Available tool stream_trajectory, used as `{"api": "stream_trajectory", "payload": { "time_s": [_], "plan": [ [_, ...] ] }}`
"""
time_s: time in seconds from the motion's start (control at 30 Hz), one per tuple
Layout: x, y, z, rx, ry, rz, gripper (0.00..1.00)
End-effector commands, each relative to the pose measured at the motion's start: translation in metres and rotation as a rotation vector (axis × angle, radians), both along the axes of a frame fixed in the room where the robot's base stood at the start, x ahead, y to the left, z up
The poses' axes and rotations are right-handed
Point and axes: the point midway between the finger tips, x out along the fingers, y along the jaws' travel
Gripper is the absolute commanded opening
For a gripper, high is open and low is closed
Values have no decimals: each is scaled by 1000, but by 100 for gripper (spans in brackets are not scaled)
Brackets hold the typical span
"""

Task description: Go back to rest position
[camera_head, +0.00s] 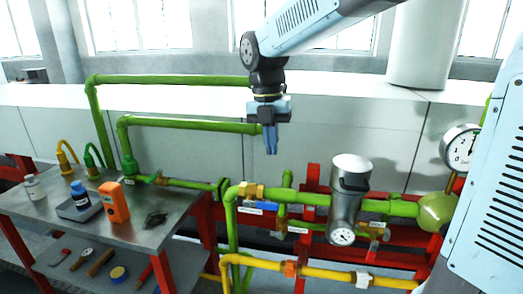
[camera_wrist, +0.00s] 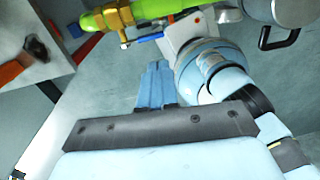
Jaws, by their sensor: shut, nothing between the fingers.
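My gripper (camera_head: 271,147) hangs from my arm near the middle of the head view, fingers pointing down. Its blue fingers are together and hold nothing. It is in the air in front of the pale wall panels, above and behind the green pipework. In the wrist view the shut fingers (camera_wrist: 155,84) show over a grey surface, with a green pipe (camera_wrist: 140,12) beyond them at the top.
A metal table (camera_head: 150,232) at left holds an orange device (camera_head: 114,202), a bottle (camera_head: 80,193) and other items. Green pipes (camera_head: 300,197), a grey canister (camera_head: 349,190) and a gauge (camera_head: 460,148) stand at right. A yellow pipe (camera_head: 330,275) runs low in front.

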Motion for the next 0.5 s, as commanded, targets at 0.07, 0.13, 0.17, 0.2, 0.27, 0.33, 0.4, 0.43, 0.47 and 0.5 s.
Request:
{"api": "stream_trajectory", "payload": {
  "time_s": [0.07,0.13,0.17,0.2,0.27,0.33,0.4,0.43,0.47,0.5],
  "plan": [
    [-3,-6,3,3,-16,-57,0],
    [-7,-16,6,10,-39,-152,0],
    [-10,-21,8,14,-52,-205,0],
    [-13,-28,9,21,-71,-285,0],
    [-19,-40,11,33,-100,-416,0],
    [-27,-53,14,52,-135,-574,0],
    [-34,-66,16,74,-167,-731,0],
    [-38,-72,16,83,-178,-799,0],
    [-41,-77,17,93,-191,-864,0],
    [-46,-84,18,108,-206,-954,0]
  ]
}}
